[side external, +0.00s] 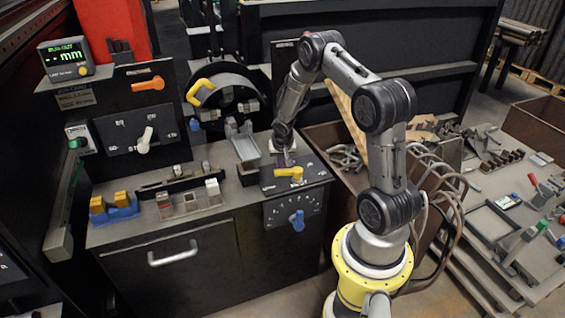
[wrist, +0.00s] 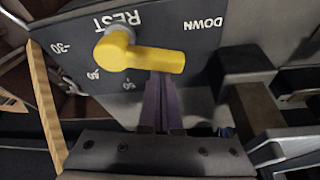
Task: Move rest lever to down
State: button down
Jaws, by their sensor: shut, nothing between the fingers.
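The yellow rest lever (side external: 289,172) sits on a dark panel on top of the cabinet, just below my gripper. In the wrist view the lever (wrist: 150,59) has its round hub at the left and its arm pointing right. The word REST is printed above the hub, and DOWN is at the upper right, past the arm's end. My gripper (side external: 289,158) is shut and empty. In the wrist view its fingers (wrist: 160,76) reach the near side of the lever arm, close to its free end; I cannot tell whether they touch it. The very tips are hidden by the arm.
A blue knob (side external: 298,221) is on the cabinet front below the lever. A grey channel (side external: 243,141) stands left of the lever panel. An orange lever (side external: 148,84), a white-handled lever (side external: 145,140) and another yellow lever (side external: 200,91) are farther left. Small blocks lie on the bench.

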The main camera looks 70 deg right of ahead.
jog(key=shift+s+a, duration=0.25)
jog(key=shift+a, duration=0.35)
jog(key=shift+s+a, duration=0.1)
jog(key=shift+a, duration=0.1)
dwell(0.4)
jog(key=shift+w+d, duration=1.45)
jog(key=v, duration=1)
jog(key=shift+s+d, duration=0.2)
jog(key=shift+s, duration=0.1)
